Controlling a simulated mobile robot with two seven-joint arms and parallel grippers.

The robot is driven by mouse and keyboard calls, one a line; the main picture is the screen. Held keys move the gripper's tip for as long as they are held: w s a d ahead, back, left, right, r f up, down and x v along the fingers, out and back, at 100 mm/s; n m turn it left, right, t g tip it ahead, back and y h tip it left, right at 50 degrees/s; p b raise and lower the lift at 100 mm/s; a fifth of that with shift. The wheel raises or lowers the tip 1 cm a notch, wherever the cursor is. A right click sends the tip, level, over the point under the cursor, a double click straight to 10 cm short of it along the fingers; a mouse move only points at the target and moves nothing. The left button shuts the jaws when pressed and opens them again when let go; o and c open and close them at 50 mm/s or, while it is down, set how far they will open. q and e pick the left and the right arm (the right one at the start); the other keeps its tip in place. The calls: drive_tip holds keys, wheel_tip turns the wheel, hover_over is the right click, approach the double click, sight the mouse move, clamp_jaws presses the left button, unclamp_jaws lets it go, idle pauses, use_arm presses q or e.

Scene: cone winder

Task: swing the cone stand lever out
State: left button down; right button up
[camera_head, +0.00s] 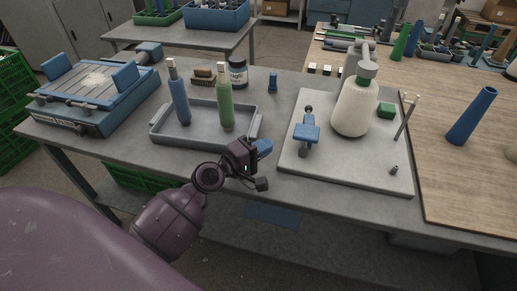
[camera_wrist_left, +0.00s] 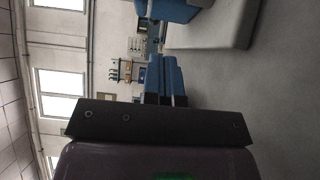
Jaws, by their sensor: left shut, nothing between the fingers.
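A cream yarn cone (camera_head: 355,108) stands upright on a grey base plate (camera_head: 335,182) on the table, with a grey arm (camera_head: 367,66) over its top. A blue lever-like part (camera_head: 306,133) with a dark knob above it stands on the plate left of the cone. A thin tilted rod (camera_head: 407,117) stands at the plate's right; I cannot tell for sure which is the lever. My left gripper (camera_head: 264,148) is shut and empty, left of the plate and apart from the blue part. In the left wrist view its blue fingers (camera_wrist_left: 165,78) are together. My right gripper is not in view.
A grey tray (camera_head: 168,137) with a blue bobbin (camera_head: 179,95) and a green bobbin (camera_head: 225,100) stands behind my left gripper. A blue fixture (camera_head: 95,95) is at far left. A dark jar (camera_head: 237,73) stands behind the tray. A blue cone (camera_head: 471,116) stands on the wooden top at right.

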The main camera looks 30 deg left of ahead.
use_arm(q)
drive_tip(key=x, duration=0.6)
drive_tip(key=shift+d, duration=0.15)
drive_tip(key=shift+w+d, duration=0.2)
drive_tip(key=shift+d, duration=0.3)
drive_tip(key=shift+w+d, duration=0.2)
drive_tip(key=shift+d, duration=0.35)
drive_tip(key=shift+w+d, duration=0.25)
drive_tip(key=shift+d, duration=0.35)
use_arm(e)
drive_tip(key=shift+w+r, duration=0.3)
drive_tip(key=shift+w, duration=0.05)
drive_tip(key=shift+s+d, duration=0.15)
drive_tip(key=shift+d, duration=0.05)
